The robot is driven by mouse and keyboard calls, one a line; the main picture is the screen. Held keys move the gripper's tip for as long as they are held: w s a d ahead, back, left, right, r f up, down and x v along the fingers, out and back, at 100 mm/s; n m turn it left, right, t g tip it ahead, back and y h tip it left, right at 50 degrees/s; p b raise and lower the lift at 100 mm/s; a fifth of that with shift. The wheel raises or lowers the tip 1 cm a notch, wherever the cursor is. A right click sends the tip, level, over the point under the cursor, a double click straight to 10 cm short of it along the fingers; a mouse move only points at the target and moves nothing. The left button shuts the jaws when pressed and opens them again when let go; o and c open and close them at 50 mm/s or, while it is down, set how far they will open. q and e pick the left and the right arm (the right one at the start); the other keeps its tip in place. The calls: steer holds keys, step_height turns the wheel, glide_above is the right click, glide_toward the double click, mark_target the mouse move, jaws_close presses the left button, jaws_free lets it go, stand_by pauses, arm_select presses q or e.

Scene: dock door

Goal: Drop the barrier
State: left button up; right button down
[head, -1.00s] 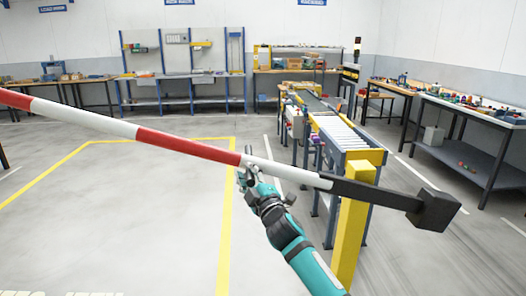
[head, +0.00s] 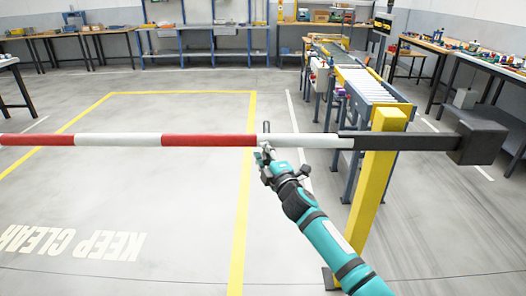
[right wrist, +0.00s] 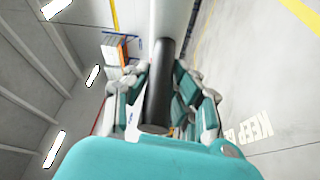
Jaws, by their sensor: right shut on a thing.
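The barrier is a red and white striped arm (head: 210,140) with a black rear section and a black counterweight (head: 480,142) at its right end. It lies about level across the head view and runs out past the left edge. It crosses a yellow post (head: 374,185). My left gripper is not seen.
A roller conveyor (head: 365,88) stands behind the post. Workbenches (head: 200,52) line the back wall, with another bench (head: 490,75) at the right. The floor inside the yellow line (head: 245,190), marked KEEP CLEAR, is empty.

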steer(key=shift+w+d+f, duration=0.1)
steer(key=shift+d+f, duration=0.35)
steer(key=shift+f, duration=0.35)
steer(key=c, duration=1.5)
jaws_free()
steer(key=shift+h, duration=0.4)
steer(key=o, duration=0.4)
steer(key=shift+d+r, duration=0.2)
steer(key=shift+d, duration=0.15)
steer(key=shift+a+r, duration=0.1)
steer(key=shift+a, duration=0.1)
steer(key=shift+s, duration=0.25)
steer(key=v, duration=1.1)
steer(key=shift+s+d, duration=0.2)
steer(key=shift+d, duration=0.25)
